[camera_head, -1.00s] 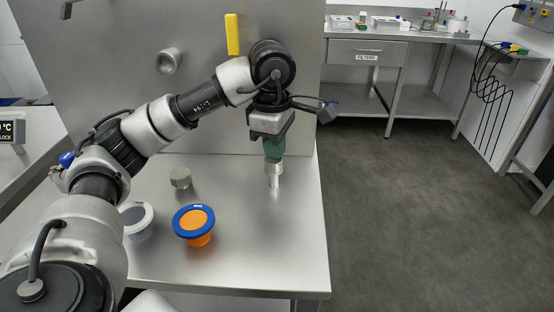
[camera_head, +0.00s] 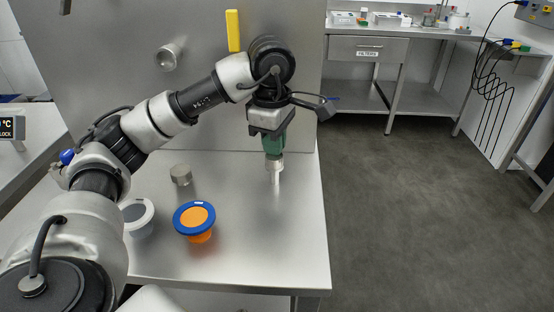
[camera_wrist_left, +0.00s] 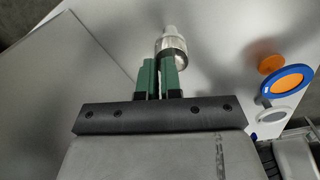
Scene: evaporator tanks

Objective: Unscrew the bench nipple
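The bench nipple (camera_head: 275,174) is a short pale metal fitting standing upright on the steel bench (camera_head: 240,245); it also shows in the left wrist view (camera_wrist_left: 172,42). My left gripper (camera_head: 273,154) points down at its top, with green fingers. In the left wrist view the fingers (camera_wrist_left: 159,62) stand close together with a narrow gap. The right-hand finger overlaps the nipple's wider near part, so I cannot tell whether they grip it. My right gripper is not in view.
A grey metal cap-like piece (camera_head: 181,175), a blue-rimmed orange cup (camera_head: 194,220) and a white-rimmed grey cup (camera_head: 136,216) stand left on the bench. A steel panel with a metal port (camera_head: 168,58) and yellow handle (camera_head: 233,31) rises behind. Floor is clear to the right.

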